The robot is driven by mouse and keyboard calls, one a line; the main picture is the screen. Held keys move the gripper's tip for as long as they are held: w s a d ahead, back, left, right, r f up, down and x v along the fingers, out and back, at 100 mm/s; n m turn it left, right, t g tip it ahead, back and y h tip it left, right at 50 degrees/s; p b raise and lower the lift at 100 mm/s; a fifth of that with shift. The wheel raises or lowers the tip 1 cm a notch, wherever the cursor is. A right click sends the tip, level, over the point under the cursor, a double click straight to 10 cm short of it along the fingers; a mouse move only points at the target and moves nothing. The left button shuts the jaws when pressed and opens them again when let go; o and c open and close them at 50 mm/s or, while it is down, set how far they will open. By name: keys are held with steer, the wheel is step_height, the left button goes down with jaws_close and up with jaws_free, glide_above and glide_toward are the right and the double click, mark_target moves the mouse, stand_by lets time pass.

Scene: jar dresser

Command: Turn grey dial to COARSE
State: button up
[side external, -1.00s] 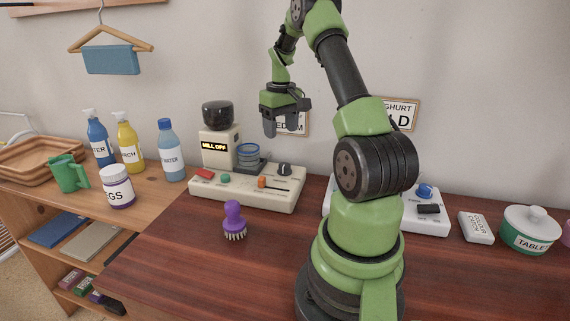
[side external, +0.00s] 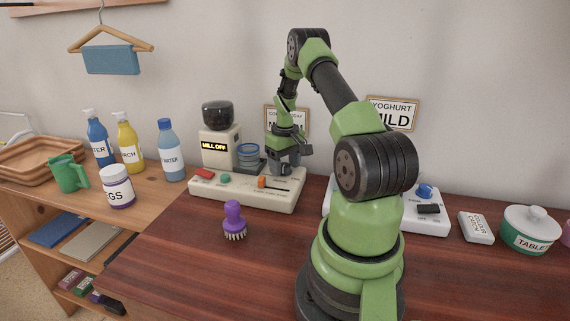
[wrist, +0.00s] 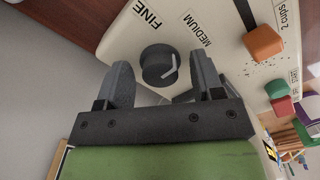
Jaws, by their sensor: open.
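The grey dial (wrist: 159,66) sits on the cream mill panel (wrist: 120,38) and shows between my two fingers in the wrist view. A white mark on it appears to face the upper right, roughly toward the MEDIUM label (wrist: 194,31); its exact setting is hard to tell. The FINE label (wrist: 147,13) is above left. No COARSE label is visible. My gripper (wrist: 161,68) is open, one finger on each side of the dial; contact cannot be told. In the side view my gripper (side external: 286,168) is down at the mill's right end and hides the dial.
The mill (side external: 221,148) reads MILL OFF. An orange slider knob (wrist: 264,42), a red button and a green button share its panel. A purple brush (side external: 234,220) stands in front on the table. A white control box (side external: 435,226) is to the right.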

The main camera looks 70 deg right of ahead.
steer(key=c, duration=0.9)
steer(key=m, duration=1.1)
steer(key=shift+m, duration=0.4)
steer(key=o, duration=0.9)
